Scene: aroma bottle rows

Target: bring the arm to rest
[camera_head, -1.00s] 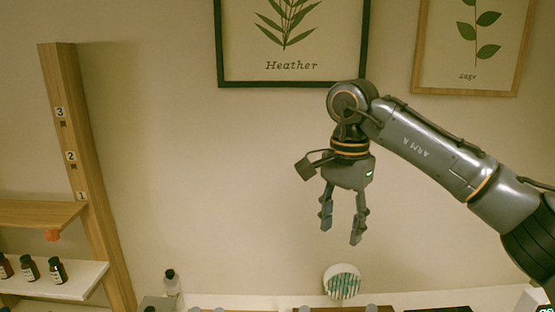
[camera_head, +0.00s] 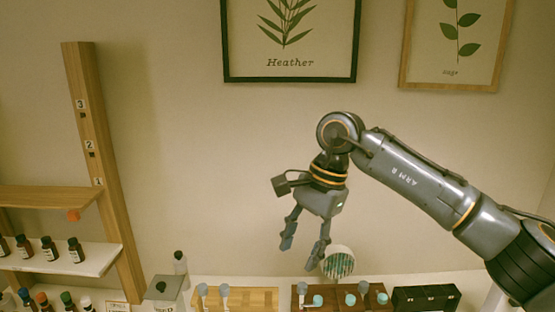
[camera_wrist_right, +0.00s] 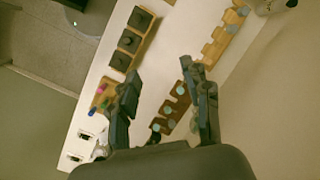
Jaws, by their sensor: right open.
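My right gripper (camera_head: 304,250) hangs from my right arm, fingers pointing down, above the back of the counter in the head view. Its two fingers are apart with nothing between them. In the right wrist view the same gripper (camera_wrist_right: 165,85) shows both fingers spread, with the counter and its racks beyond them. My left gripper is not in view.
The white counter (camera_wrist_right: 93,85) holds a light wooden rack (camera_head: 262,300), a dark brown rack (camera_head: 336,300) and a black box (camera_head: 426,298). A round striped item (camera_head: 338,263) is behind the right fingers. Shelves with bottles (camera_head: 75,250) stand at left.

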